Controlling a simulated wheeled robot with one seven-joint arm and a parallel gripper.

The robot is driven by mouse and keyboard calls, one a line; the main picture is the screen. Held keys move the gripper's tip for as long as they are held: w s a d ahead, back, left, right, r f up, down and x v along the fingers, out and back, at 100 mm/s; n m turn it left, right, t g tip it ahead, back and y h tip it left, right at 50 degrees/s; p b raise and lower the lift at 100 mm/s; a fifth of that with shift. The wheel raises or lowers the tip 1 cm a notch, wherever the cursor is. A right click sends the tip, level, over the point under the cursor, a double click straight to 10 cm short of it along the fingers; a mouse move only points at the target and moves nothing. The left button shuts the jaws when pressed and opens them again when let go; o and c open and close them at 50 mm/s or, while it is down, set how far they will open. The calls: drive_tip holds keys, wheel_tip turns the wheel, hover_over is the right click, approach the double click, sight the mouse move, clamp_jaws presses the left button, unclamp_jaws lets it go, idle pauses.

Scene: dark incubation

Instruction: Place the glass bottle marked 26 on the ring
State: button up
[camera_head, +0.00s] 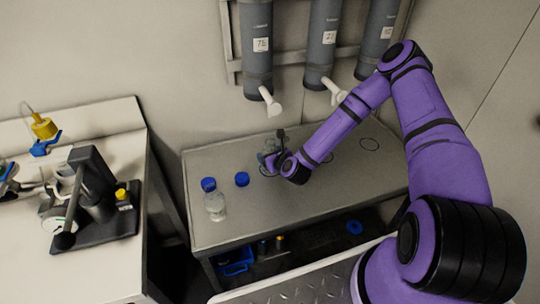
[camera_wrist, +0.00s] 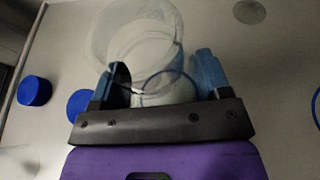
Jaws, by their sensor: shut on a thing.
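My gripper (camera_head: 275,150) is low over the bench, shut on a clear glass bottle (camera_wrist: 135,40). In the wrist view the bottle stands between the two blue fingers of my gripper (camera_wrist: 162,78). In the head view the bottle (camera_head: 266,156) is partly hidden by my gripper. No number can be read on it. A dark ring mark (camera_head: 263,173) shows on the bench right by the bottle's base, partly covered. I cannot tell whether the base touches the bench. Another dark ring (camera_head: 369,144) lies farther right, beyond my forearm.
The grey bench (camera_head: 225,235) also holds a second clear bottle (camera_head: 215,206) and blue caps (camera_head: 242,179) at left. Grey cylinders (camera_head: 257,45) with white spouts (camera_head: 270,101) hang above it. A separate table with a dark device (camera_head: 95,195) stands at left.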

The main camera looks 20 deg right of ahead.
drive_tip(key=o, duration=1.2)
drive_tip(key=shift+f, duration=0.1)
drive_tip(key=shift+c, duration=0.2)
drive_tip(key=shift+s+r, duration=0.15)
drive_tip(key=shift+r, duration=0.05)
drive_tip(key=v, duration=1.2)
drive_tip(key=s+d+r+n+g+h, duration=0.1)
drive_tip(key=d+r+n+g, duration=0.2)
drive_tip(key=r+n, duration=0.9)
drive_tip(key=s+d+r+n+g+h, duration=0.15)
drive_tip(key=r+n+g, duration=0.25)
drive_tip(key=r+n, duration=0.8)
drive_tip(key=s+r+n+g, duration=0.1)
drive_tip(key=s+r+n, duration=0.8)
drive_tip(key=s+r, duration=1.2)
drive_tip(key=s, duration=0.3)
drive_tip(key=shift+d+n, duration=0.2)
drive_tip(key=shift+n, duration=0.2)
